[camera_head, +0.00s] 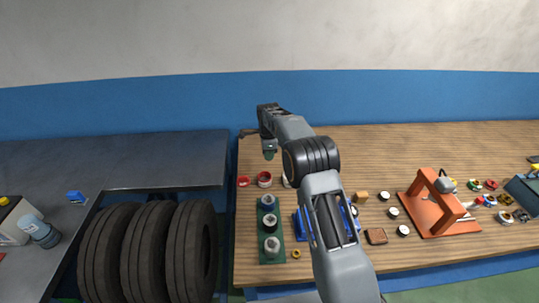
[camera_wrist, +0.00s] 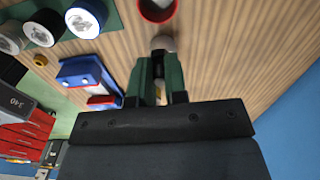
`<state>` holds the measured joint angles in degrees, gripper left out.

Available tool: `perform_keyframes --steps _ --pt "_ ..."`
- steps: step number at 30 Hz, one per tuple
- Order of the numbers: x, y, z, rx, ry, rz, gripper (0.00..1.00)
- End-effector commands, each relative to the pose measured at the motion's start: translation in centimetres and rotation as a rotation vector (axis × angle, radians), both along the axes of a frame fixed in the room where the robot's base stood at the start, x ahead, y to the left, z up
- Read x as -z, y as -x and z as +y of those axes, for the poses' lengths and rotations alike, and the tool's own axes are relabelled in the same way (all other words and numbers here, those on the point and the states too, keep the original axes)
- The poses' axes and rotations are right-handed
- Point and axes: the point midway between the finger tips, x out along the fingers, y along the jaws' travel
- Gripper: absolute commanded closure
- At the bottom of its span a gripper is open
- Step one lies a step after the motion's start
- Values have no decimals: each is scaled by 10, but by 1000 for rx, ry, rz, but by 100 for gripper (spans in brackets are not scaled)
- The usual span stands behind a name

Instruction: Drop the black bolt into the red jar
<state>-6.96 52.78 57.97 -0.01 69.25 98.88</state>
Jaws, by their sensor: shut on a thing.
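The red jar (camera_head: 264,179) stands on the wooden bench, below my gripper in the head view. In the wrist view the red jar (camera_wrist: 145,14) is partly cut off by the top edge, with something pale inside it. My gripper (camera_head: 269,154) is raised over the bench, pointing down. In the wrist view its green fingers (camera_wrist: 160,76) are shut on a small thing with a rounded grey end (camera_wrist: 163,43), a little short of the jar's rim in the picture. The fingers hide most of it, and I cannot make out a black bolt for certain.
A red ring (camera_head: 243,181) lies left of the jar. A green tray (camera_head: 264,234) holds several round parts in front. A blue item (camera_head: 305,228) is beside it, partly behind my arm. An orange stand (camera_head: 436,208) is at the right. Tyres (camera_head: 151,251) stand left.

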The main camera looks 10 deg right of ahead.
Motion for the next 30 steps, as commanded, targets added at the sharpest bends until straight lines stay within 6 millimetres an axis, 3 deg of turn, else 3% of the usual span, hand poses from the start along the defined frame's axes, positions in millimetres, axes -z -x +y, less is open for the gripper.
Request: perform_keyframes --steps 12,23,24,30 --pt "45 1 0 -1 0 1 100" --pt "49 0 0 -1 0 0 100" --pt "49 0 0 -1 0 0 84" --pt "49 0 0 -1 0 0 64"
